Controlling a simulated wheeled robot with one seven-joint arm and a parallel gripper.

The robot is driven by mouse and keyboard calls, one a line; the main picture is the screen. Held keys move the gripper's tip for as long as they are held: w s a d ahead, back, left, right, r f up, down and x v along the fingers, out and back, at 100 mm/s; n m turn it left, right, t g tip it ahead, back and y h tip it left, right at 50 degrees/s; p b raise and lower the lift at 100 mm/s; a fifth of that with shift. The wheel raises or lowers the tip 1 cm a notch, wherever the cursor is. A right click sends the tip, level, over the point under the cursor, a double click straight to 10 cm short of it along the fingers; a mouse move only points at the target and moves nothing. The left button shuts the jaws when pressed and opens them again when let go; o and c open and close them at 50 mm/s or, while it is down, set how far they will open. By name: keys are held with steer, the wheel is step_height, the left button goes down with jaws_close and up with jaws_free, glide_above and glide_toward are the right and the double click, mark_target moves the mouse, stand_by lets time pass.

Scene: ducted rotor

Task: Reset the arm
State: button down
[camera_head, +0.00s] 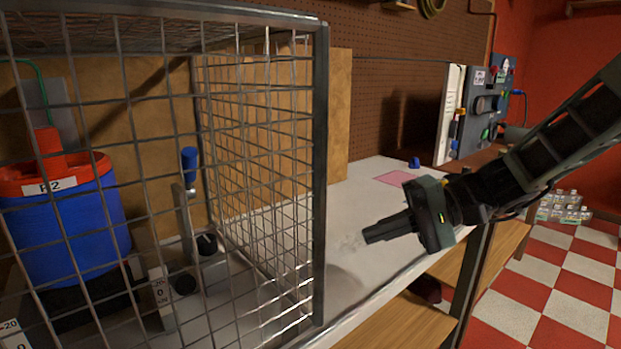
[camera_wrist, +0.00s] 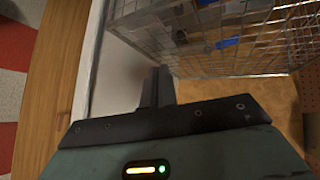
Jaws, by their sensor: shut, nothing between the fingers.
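My arm (camera_head: 560,130) reaches in from the right in the head view. My gripper (camera_head: 368,237) is shut and empty, with its fingers pointing left towards the wire cage (camera_head: 320,170). It is above the white workbench (camera_head: 350,290), to the right of the cage and apart from it. In the wrist view the closed fingers (camera_wrist: 157,72) point at the bench top beside the cage (camera_wrist: 190,62).
Inside the cage stand a blue drum with a red lid (camera_head: 60,230) and a blue-handled lever (camera_head: 190,165). A pink square (camera_head: 398,179) and a small blue object (camera_head: 414,163) lie farther back on the bench. A panel (camera_head: 485,105) stands behind. Checkered floor (camera_head: 560,290) is at right.

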steer(key=s+d+f+g+h, duration=0.1)
steer(key=s+d+f+h, duration=0.65)
steer(key=f, duration=0.25)
steer(key=s+d+f+n+t+h, duration=0.1)
steer(key=s+d+n+t+h, duration=0.15)
steer(key=d+h, duration=0.6)
steer(key=s+a+r+n+g+y+p, duration=0.2)
steer(key=s+a+r+n+p, duration=0.5)
steer(key=a, duration=0.9)
steer(key=s+r+y+p, duration=0.1)
steer(key=s+r+p, duration=0.1)
steer(key=s+r, duration=0.2)
steer(key=shift+s, duration=0.65)
steer(key=shift+r, duration=0.1)
